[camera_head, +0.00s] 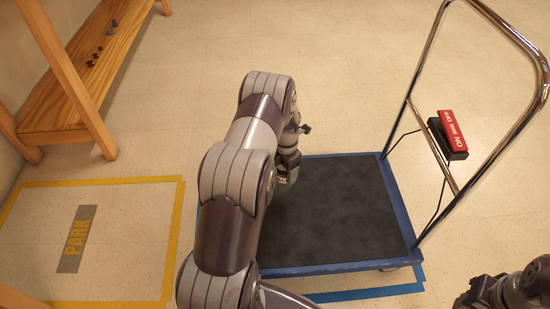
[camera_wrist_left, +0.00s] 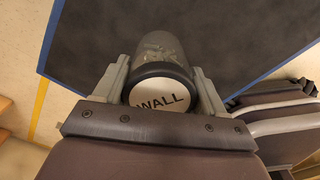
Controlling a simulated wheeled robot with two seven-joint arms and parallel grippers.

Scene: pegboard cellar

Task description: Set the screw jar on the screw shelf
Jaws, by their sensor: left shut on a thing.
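In the left wrist view, my left gripper (camera_wrist_left: 166,92) is shut on a jar (camera_wrist_left: 158,46) with a dark rim and a white lid label (camera_wrist_left: 160,96) reading WALL. Its contents are blurred; I cannot tell whether they are screws. The jar is between the two fingers, with the dark trolley mat behind it. In the head view, my left gripper (camera_head: 286,178) is over the left part of the trolley; the jar is mostly hidden by my arm. No shelf labelled for screws shows.
The trolley (camera_head: 335,212) has a black mat, blue edges and a chrome handle (camera_head: 430,55) carrying a red ON/OFF box (camera_head: 452,130). A wooden bench (camera_head: 75,85) with several small items stands upper left. A yellow-taped PARK area (camera_head: 120,235) lies empty. Floor beyond is clear.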

